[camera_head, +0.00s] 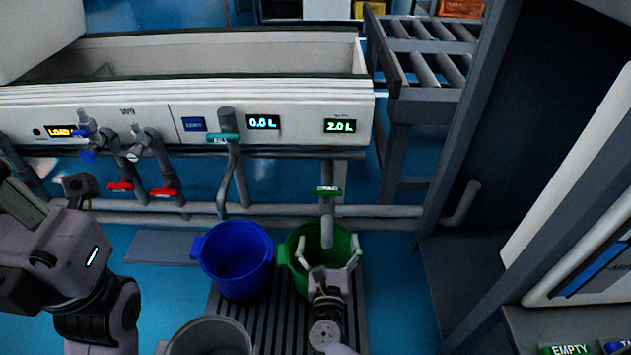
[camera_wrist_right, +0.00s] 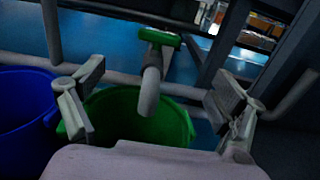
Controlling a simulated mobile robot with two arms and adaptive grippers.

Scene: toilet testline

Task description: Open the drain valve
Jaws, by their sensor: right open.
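The drain valve appears to be the green handle (camera_head: 327,191) on the vertical pipe below the 2.0 L display. It also shows in the right wrist view (camera_wrist_right: 160,37), above the grey outlet pipe (camera_wrist_right: 150,92). My right gripper (camera_head: 328,254) is open and empty, over the green bucket (camera_head: 292,270) and below the green handle. In the right wrist view its fingers (camera_wrist_right: 158,95) stand apart on both sides of the outlet pipe, and I see no contact. My left arm is at the left edge in the head view; its fingertips are not clearly visible.
A blue bucket (camera_head: 236,262) stands left of the green one, and a grey bucket (camera_head: 210,338) is in front. Red handles (camera_head: 163,191) and a teal handle (camera_head: 222,138) are on pipes to the left. A dark frame post (camera_head: 478,110) rises at right.

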